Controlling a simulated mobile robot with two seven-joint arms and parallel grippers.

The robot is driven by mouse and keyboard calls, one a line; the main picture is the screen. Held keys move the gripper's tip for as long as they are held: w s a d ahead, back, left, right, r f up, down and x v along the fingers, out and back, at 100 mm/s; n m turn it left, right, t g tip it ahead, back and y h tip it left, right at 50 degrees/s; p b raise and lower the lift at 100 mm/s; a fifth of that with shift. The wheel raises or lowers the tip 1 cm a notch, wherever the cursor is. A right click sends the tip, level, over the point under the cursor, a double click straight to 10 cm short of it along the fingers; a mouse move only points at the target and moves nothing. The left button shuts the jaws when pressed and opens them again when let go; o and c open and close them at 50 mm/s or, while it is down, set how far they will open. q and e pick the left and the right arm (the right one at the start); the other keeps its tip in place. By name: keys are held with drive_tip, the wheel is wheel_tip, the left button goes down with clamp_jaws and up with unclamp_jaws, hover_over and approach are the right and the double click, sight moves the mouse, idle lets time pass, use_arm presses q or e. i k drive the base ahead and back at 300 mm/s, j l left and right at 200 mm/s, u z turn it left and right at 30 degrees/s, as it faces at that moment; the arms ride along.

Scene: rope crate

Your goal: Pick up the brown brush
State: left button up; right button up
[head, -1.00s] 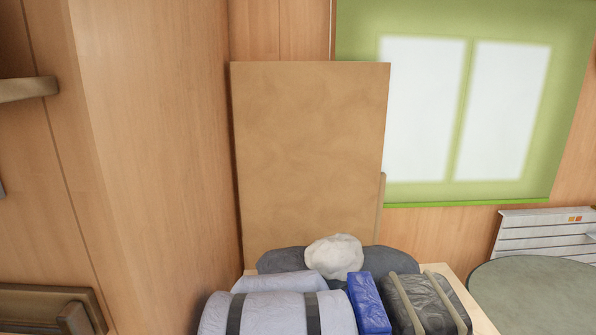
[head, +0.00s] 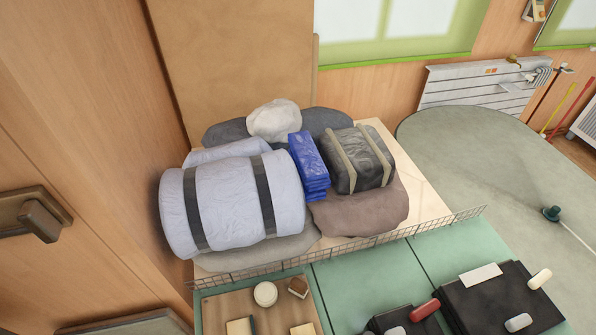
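A small brown block-like item with a pale edge (head: 298,287) lies in a shallow wooden tray (head: 212,312) at the bottom of the head view. It may be the brown brush, but it is too small to tell. The tray's near part is cut off by the picture's lower edge. Neither of my grippers is in view.
A low wire rail (head: 345,248) separates the green surface (head: 375,270) from a shelf with a rolled lilac mat (head: 230,203), blue bundle (head: 309,165) and dark strapped bundle (head: 357,160). Black boxes (head: 490,305) stand right of the tray. A wooden wall is at left.

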sight(297, 287)
drive_tip(key=i+l+u, duration=0.15)
drive_tip(key=u, duration=0.2)
drive_tip(key=i+l+u, duration=0.2)
drive_tip(key=u, duration=0.15)
drive_tip(key=i+l+u, duration=0.15)
drive_tip(key=l+u, duration=0.2)
